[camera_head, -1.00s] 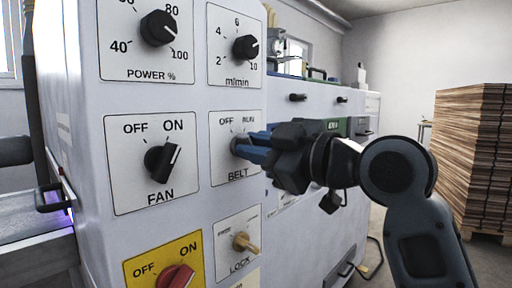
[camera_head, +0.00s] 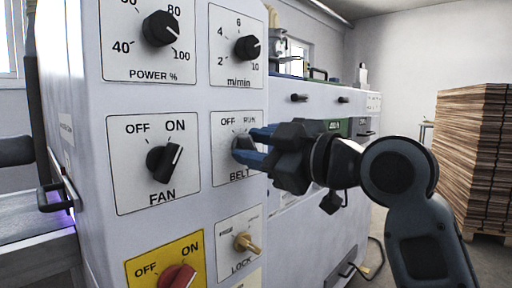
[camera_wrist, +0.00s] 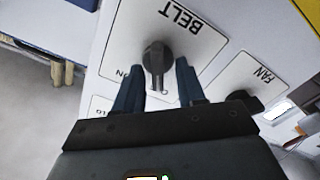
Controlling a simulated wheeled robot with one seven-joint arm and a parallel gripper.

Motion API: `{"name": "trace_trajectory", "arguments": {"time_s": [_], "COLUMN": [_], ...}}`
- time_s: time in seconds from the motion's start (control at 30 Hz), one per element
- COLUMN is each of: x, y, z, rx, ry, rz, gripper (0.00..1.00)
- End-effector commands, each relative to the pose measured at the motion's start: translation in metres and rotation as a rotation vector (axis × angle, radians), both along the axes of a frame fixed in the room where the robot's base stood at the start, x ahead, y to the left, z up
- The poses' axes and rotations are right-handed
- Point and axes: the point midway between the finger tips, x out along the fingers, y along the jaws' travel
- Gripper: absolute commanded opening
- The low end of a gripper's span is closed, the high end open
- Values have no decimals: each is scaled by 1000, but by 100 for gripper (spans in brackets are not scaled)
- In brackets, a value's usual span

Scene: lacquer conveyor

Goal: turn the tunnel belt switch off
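The belt switch (camera_head: 241,143) is a dark rotary knob on a white plate marked OFF, RUN and BELT. It is partly hidden by my fingers in the head view. In the wrist view the knob (camera_wrist: 157,58) shows upside down, with its bar pointing towards my gripper's palm; which label it points at I cannot tell. My gripper (camera_head: 256,147) is open, its two blue fingers spread above and below the knob in the head view. In the wrist view my gripper (camera_wrist: 160,84) has one finger on each side of the knob's bar, with visible gaps.
The fan knob (camera_head: 164,161) is left of the belt plate, the speed knob (camera_head: 247,47) above and the lock key (camera_head: 246,243) below. A red knob (camera_head: 178,276) on yellow is lower left. A pallet stack (camera_head: 474,160) stands at right.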

Motion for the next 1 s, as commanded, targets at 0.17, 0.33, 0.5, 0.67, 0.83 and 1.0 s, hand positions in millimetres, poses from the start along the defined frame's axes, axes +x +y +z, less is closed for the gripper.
{"name": "trace_trajectory", "arguments": {"time_s": [0.17, 0.33, 0.5, 0.67, 0.83, 1.0], "x": [-3, -19, -36, -46, -48, -48], "y": [-7, -27, -48, -59, -62, -62], "z": [0, 0, 0, 0, 0, 0], "rx": [1, 1, 1, 0, 0, 0], "ry": [0, -1, -1, 0, 0, 0], "rz": [-2, -4, -3, -1, 0, 0], "gripper": [39, 39, 39, 39, 39, 39]}}
